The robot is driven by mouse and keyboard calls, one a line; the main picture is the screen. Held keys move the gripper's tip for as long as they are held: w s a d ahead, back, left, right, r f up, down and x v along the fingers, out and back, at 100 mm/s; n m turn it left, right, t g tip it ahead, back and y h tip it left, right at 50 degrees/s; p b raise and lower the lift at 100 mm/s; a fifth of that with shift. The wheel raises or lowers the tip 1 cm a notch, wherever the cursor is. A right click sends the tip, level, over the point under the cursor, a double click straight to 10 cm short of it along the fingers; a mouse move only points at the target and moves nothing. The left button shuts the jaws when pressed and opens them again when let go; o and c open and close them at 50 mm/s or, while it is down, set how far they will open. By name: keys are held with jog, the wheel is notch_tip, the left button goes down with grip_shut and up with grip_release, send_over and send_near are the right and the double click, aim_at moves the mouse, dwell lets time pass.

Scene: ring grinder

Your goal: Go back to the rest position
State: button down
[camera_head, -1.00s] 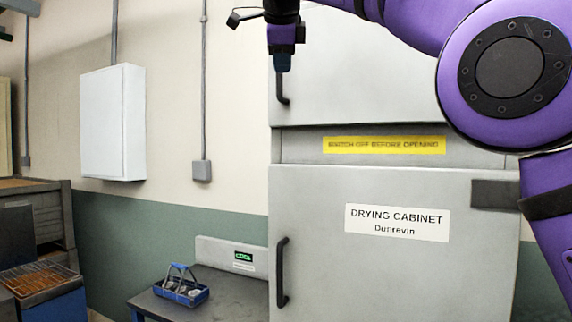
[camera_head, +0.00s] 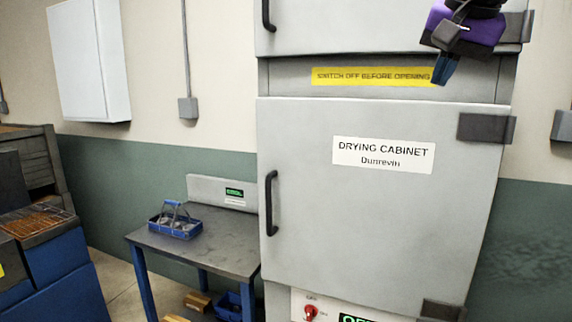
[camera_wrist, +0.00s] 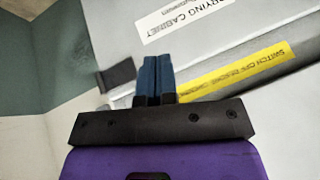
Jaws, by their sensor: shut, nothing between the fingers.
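My gripper (camera_head: 440,70) is at the upper right of the head view, in front of the drying cabinet (camera_head: 370,240). Its dark blue fingers point down, just past the right end of the yellow warning strip (camera_head: 365,76). In the wrist view my gripper (camera_wrist: 155,62) has its two fingers side by side, shut and empty. The cabinet front, its white name label (camera_wrist: 185,18) and the yellow strip show beyond the fingertips. The cabinet door is shut, with a black handle (camera_head: 271,203) on its left edge.
A small dark-topped table (camera_head: 225,250) with blue legs stands left of the cabinet and bears a blue carrier (camera_head: 175,222). A red switch (camera_head: 310,312) sits below the cabinet door. A white wall box (camera_head: 90,60) hangs at the upper left. Blue units stand at the far left.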

jog(key=s+d+f+n, duration=0.3)
jog(key=s+f, duration=0.6)
jog(key=f, duration=0.1)
jog(key=s+d+f+n+g, duration=0.1)
jog(key=s+d+f+n, duration=0.1)
jog(key=s+f, duration=0.6)
notch_tip(320, 180, down, 4)
jog(key=shift+s+d+r+n, duration=0.25)
jog(key=shift+s+d+n, duration=0.15)
jog(key=shift+n, duration=0.1)
